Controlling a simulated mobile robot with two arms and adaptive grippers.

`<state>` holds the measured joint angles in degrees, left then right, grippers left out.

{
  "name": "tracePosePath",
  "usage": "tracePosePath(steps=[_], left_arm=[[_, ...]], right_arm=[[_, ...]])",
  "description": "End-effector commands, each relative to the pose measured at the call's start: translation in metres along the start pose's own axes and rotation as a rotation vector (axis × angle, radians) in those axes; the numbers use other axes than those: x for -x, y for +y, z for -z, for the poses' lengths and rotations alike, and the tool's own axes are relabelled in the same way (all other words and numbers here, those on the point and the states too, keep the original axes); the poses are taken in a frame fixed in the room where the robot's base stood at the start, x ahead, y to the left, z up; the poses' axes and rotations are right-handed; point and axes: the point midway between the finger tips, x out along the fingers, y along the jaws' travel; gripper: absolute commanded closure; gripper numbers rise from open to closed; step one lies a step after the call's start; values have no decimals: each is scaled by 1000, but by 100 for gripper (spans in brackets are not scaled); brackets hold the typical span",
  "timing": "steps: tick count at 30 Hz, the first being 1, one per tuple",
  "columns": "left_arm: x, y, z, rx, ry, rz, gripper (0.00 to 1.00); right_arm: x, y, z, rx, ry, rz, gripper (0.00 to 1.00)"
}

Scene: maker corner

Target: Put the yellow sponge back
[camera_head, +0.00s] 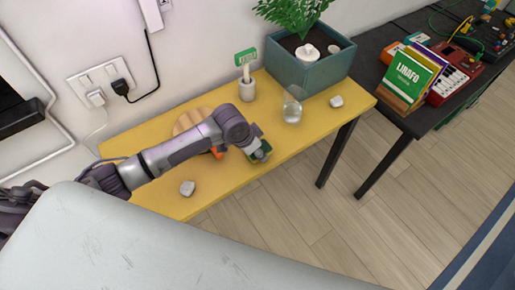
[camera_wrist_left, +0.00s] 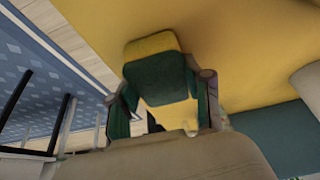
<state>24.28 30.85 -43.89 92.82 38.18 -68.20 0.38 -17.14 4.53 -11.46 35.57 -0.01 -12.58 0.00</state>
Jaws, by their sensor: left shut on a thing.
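The yellow sponge (camera_wrist_left: 152,46) has a yellow layer and a dark green layer. My left gripper (camera_wrist_left: 165,90) is shut on it, with a finger on each side of it in the left wrist view. In the head view my left gripper (camera_head: 260,148) is over the front edge of the yellow table (camera_head: 165,203), and only a small green part of the sponge shows between the fingers. I cannot tell whether the sponge touches the tabletop. My right gripper is not in view.
On the table are a round wooden board (camera_head: 186,120) behind my arm, a white holder (camera_head: 247,90), a clear glass (camera_head: 292,108), a teal planter (camera_head: 312,75) and white stones (camera_head: 187,188) (camera_head: 336,101). A dark table (camera_head: 398,110) stands at the right.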

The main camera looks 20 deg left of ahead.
Motion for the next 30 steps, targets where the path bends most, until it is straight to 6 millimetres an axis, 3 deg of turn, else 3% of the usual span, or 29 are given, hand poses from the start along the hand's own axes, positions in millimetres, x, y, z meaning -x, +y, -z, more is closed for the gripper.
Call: tracePosePath(steps=[6, 7, 11, 23, 30], left_arm=[[-3, 0, -1, 0, 0, -1, 83], [-2, 0, -1, 0, 0, 0, 47], [-2, 0, -1, 0, 0, 0, 25], [4, 0, 1, 0, 1, 0, 25], [47, -1, 1, -1, 3, 2, 25]], right_arm=[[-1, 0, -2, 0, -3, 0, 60], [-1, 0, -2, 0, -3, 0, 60], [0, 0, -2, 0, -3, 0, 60], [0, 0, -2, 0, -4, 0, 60], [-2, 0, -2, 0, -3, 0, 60]])
